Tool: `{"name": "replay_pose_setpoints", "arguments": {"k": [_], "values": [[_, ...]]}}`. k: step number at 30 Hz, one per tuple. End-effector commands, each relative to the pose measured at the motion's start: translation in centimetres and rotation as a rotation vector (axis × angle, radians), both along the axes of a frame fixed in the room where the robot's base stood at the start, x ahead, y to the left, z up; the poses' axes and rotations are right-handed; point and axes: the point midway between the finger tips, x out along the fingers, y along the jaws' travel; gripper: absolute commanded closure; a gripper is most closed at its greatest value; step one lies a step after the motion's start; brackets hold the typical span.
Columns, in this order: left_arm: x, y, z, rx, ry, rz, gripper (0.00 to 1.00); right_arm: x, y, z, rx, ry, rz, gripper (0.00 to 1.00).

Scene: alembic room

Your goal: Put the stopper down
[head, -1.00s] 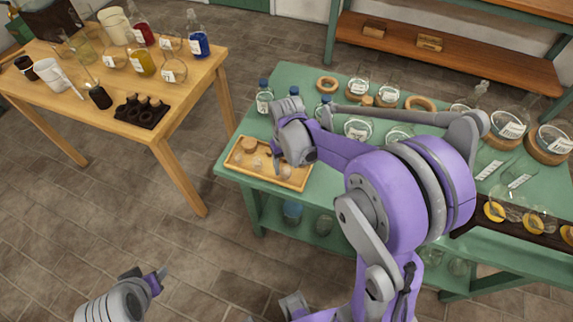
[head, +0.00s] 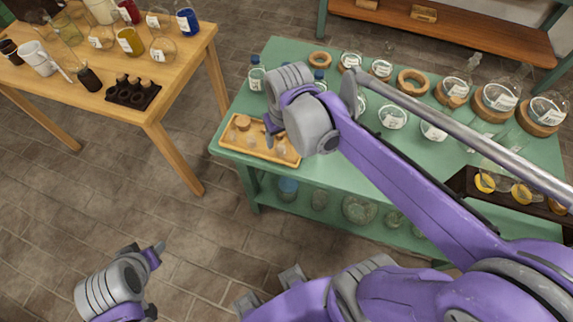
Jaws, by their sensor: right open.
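A wooden tray (head: 228,141) lies at the front left corner of the green table (head: 330,172). On it stand a round cork stopper (head: 243,122) at the left and small pale stoppers to its right, too small to make out well. My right gripper (head: 268,128) is open at the tray's back edge, its fingers pointing down and left, right of the cork stopper. I see nothing between its fingers. Its hand and forearm hide the tray's back right part. My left gripper (head: 156,280) is low at the bottom left, open and empty above the floor, away from both tables.
Blue-capped bottles (head: 257,73), cork rings (head: 412,82) and flasks (head: 497,97) stand at the back of the green table. A dark rack (head: 468,184) lies at its right. A wooden table (head: 190,70) with bottles stands at the left. Floor between them is clear.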

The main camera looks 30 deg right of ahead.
Motion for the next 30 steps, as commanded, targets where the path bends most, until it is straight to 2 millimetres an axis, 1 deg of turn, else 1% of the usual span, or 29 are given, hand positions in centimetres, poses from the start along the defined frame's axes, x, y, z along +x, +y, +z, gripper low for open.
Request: {"name": "replay_pose_setpoints", "arguments": {"k": [1, 3, 6, 10, 15, 30], "values": [[0.0, 0.0, 0.0, 0.000, 0.000, 0.000, 0.50, -1.9, 0.8, -0.3, -0.003, -0.046, 0.015, 0.40], [0.0, 0.0, 0.0, 0.000, 0.000, 0.000, 0.50, -3.9, 1.6, -0.9, -0.006, -0.108, 0.029, 0.40], [0.0, 0.0, 0.0, 0.000, 0.000, 0.000, 0.50, -6.2, 2.4, -1.8, -0.008, -0.186, 0.048, 0.40], [0.0, 0.0, 0.0, 0.000, 0.000, 0.000, 0.50, -8.0, 3.1, -3.0, -0.008, -0.258, 0.064, 0.40], [0.0, 0.0, 0.0, 0.000, 0.000, 0.000, 0.50, -8.9, 3.4, -3.6, -0.006, -0.295, 0.071, 0.40], [0.0, 0.0, 0.0, 0.000, 0.000, 0.000, 0.50, -8.9, 3.4, -3.6, -0.006, -0.295, 0.071, 0.40]]}}
